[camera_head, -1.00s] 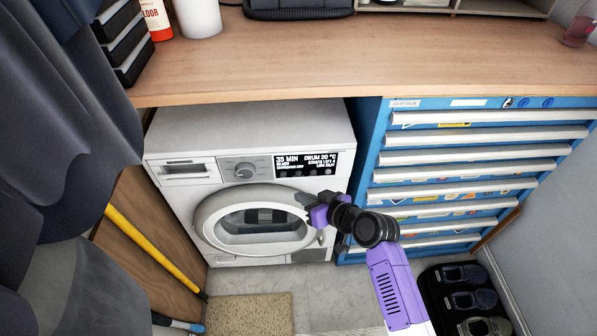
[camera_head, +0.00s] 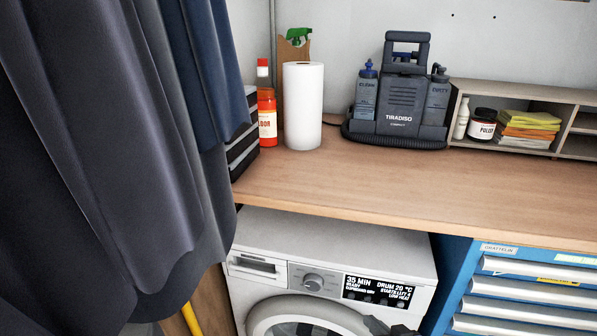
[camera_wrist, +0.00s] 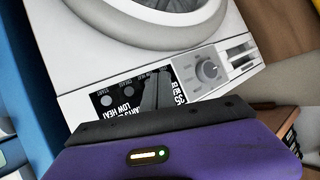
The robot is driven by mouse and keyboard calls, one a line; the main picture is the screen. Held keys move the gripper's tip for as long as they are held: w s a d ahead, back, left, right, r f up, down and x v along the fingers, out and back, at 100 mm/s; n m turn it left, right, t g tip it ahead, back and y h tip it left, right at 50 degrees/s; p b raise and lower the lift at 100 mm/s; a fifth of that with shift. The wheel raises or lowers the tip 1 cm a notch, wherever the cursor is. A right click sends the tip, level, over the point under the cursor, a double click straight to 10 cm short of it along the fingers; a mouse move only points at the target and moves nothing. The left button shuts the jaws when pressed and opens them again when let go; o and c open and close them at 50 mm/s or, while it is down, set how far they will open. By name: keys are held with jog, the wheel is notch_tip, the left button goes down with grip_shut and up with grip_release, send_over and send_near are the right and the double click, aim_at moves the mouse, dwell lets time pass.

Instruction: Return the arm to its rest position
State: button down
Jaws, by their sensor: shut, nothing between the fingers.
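My gripper (camera_wrist: 157,92) shows in the wrist view as dark fingers beyond the purple wrist housing. The fingers are together with nothing between them. They overlap the display of the white washing machine (camera_wrist: 85,45), and I cannot tell the gap between them. In the head view only a dark tip of my gripper (camera_head: 388,327) shows at the bottom edge, in front of the washing machine (camera_head: 270,230). The rest of my arm is out of that view.
The wooden worktop (camera_head: 400,195) runs above the machine. It holds a paper roll (camera_head: 303,105), a red bottle (camera_head: 266,115) and a dark cleaning unit (camera_head: 402,100). A blue tool chest (camera_head: 458,265) stands at the right; a dark curtain (camera_head: 90,160) hangs at the left.

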notch_tip(320, 180, up, 4)
jog(key=d+m+t+h, duration=0.1)
jog(key=d+t+h, duration=0.1)
jog(key=d, duration=0.1)
jog(key=s+a+r, duration=0.1)
jog(key=s+r, duration=0.2)
jog(key=s, duration=1.1)
jog(key=s+a+r+h, duration=0.1)
jog(key=s+r, duration=0.2)
jog(key=s, duration=1.1)
jog(key=s+a+r, duration=0.2)
jog(key=s+r, duration=0.2)
jog(key=s, duration=1)
jog(key=shift+s+n+h, duration=0.15)
jog(key=shift+n+h, duration=0.15)
